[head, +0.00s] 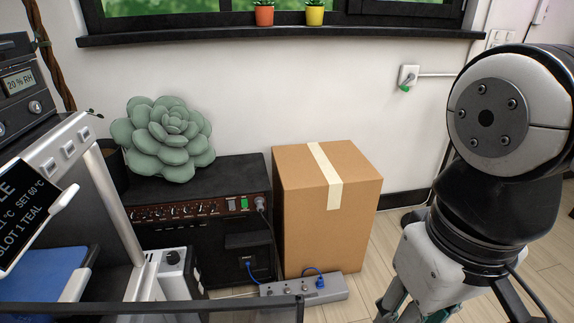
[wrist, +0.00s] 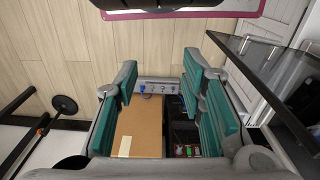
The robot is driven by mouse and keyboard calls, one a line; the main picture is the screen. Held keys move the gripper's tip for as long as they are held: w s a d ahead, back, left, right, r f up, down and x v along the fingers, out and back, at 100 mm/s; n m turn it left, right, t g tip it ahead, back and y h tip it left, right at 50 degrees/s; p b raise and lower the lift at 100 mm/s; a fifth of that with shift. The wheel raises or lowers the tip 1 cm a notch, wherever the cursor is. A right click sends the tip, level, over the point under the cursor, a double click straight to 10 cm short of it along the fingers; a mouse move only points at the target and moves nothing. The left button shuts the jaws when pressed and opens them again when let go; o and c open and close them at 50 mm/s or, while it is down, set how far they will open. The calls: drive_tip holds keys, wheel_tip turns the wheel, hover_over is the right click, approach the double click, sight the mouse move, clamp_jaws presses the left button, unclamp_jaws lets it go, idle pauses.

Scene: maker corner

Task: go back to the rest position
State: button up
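My gripper (wrist: 160,76) is open in the wrist view, with its two teal-padded fingers apart and nothing between them. It points down towards the floor, with the box and power strip seen beyond the gap. In the head view my arm is at the right. Part of my gripper shows at the bottom edge there, and its fingertips are cut off by the frame.
A cardboard box (head: 312,215) stands by the wall, beside a black amplifier (head: 205,235) with a green plush succulent (head: 163,138) on top. A grey power strip (head: 304,289) lies on the floor in front. A printer-like machine (head: 65,150) fills the left.

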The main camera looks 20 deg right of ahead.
drive_tip(key=shift+s+a, duration=0.15)
drive_tip(key=shift+s, duration=0.4)
idle(0.4)
wheel_tip(320, 180, up, 32)
drive_tip(key=t+p, duration=0.3)
drive_tip(key=p, duration=2.7)
drive_tip(key=shift+d+t, duration=0.25)
drive_tip(key=shift+t, duration=0.15)
